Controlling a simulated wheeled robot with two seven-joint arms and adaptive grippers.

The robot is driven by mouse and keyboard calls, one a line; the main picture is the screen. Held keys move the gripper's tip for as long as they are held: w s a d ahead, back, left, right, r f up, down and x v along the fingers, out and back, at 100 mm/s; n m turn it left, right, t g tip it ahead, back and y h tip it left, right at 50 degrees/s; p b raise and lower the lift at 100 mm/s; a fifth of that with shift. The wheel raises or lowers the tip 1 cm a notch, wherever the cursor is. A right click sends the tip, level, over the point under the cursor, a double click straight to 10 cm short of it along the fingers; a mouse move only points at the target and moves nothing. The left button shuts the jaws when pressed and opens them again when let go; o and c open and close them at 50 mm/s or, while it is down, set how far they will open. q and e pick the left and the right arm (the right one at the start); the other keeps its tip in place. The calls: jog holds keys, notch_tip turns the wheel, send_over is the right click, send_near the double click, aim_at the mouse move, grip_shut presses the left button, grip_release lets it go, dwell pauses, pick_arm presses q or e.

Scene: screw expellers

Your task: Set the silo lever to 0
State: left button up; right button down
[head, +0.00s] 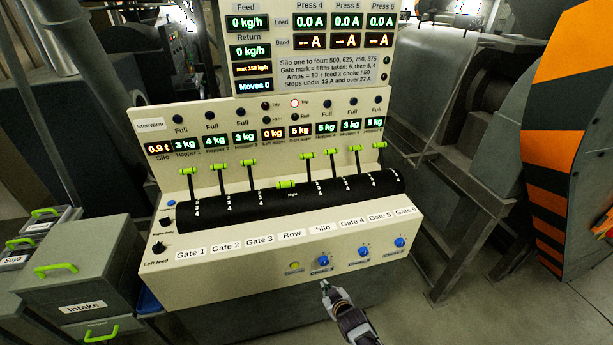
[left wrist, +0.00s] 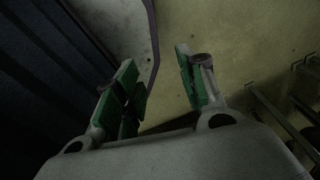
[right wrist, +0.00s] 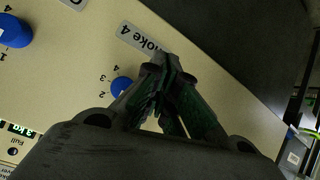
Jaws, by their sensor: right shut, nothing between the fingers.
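The control desk (head: 290,262) carries a row of levers with green grips on a black curved drum (head: 240,205). By the label order, the Silo lever (head: 308,156) is the fifth from the left, and it stands raised like the gate levers. Its exact scale mark is too small to read. The Silo label (head: 320,229) is on the desk front. My right gripper (head: 324,284) is shut and empty, below the levers near the blue Choke 4 knob (head: 323,261); that knob also shows in the right wrist view (right wrist: 121,86). My left gripper (left wrist: 158,75) is open and empty, away from the desk.
The Row lever (head: 285,184) lies lower, just left of the Silo lever. A Gate 4 lever (head: 331,152) stands close on the right. More blue knobs (head: 364,251) line the desk front. An Intake bin (head: 75,275) stands at left, and an orange-striped machine (head: 565,130) at right.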

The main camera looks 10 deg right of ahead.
pick_arm(q)
jog(key=s, duration=0.2)
jog(key=shift+s+d+r+p, duration=0.15)
jog(key=shift+s+d+p, duration=0.1)
jog(key=shift+s+p, duration=0.1)
pick_arm(e)
jog(key=w+r+n+t, duration=0.2)
jog(key=r+n, duration=0.2)
jog(key=r, duration=0.9)
jog(key=w+r+n+t, duration=0.2)
jog(key=r+n+t, duration=0.1)
jog(key=r, duration=1.1)
jog(key=w+d+r+n+t, duration=0.1)
jog(key=r+n, duration=0.4)
jog(key=r, duration=0.8)
jog(key=shift+w+r+t, duration=0.3)
jog(key=shift+w+t, duration=0.45)
jog(key=shift+t, duration=0.35)
jog(key=shift+n, duration=0.5)
pick_arm(q)
jog(key=shift+w, duration=0.1)
